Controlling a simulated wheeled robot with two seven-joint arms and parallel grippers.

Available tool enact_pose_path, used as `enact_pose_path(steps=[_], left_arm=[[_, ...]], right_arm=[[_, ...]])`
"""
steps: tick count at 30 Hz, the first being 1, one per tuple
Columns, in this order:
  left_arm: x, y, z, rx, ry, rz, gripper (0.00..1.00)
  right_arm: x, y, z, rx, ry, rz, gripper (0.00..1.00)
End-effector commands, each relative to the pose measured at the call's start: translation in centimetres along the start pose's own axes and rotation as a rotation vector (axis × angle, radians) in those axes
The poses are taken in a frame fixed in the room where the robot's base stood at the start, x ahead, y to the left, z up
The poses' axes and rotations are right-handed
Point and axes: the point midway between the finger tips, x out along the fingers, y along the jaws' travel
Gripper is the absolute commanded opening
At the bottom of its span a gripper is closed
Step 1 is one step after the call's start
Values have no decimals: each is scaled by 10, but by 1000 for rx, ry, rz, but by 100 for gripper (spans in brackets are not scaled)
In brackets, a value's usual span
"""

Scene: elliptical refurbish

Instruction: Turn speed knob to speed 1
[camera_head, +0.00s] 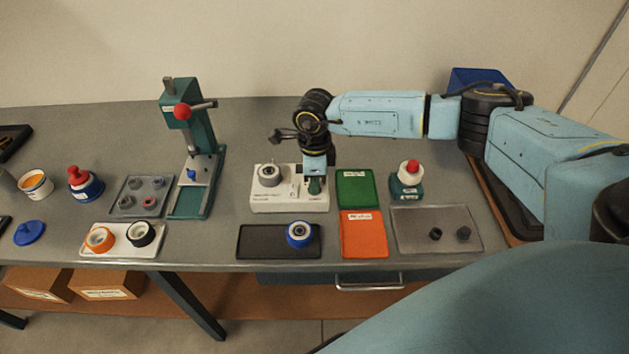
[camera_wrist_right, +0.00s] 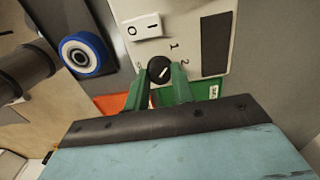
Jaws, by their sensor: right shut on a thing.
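The speed knob (camera_wrist_right: 159,69) is a small black dial with a white pointer line, on the cream face of the machine (camera_head: 262,199). The printed marks 1 and 2 sit beside the knob in the right wrist view, and the pointer line slants toward the upper right, between them. My right gripper (camera_wrist_right: 159,76) has its green fingertips shut on the knob, one on each side. In the head view my right gripper (camera_head: 314,186) reaches down onto the right part of the machine and hides the knob. My left gripper is not in view.
A white rocker switch (camera_wrist_right: 142,26) marked 0 and I is near the knob. A black tray (camera_head: 265,243) with a blue-rimmed wheel (camera_head: 300,234) lies in front of the machine. Green (camera_head: 355,188) and orange (camera_head: 364,236) mats lie to its right. A teal press (camera_head: 197,160) stands left.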

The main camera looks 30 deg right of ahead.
Motion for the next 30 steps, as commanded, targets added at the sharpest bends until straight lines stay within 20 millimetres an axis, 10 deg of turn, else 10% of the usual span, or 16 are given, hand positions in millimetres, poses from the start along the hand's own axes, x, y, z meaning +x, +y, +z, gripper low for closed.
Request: enact_pose_path(steps=[14,15,20,30], left_arm=[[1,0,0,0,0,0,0],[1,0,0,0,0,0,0],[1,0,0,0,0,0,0],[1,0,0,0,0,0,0]], right_arm=[[-2,-1,1,-15,-3,-3,2],[-2,-1,1,-15,-3,-3,26],[-1,-1,0,-15,-2,-2,46],[-4,0,0,-14,-1,-1,46]])
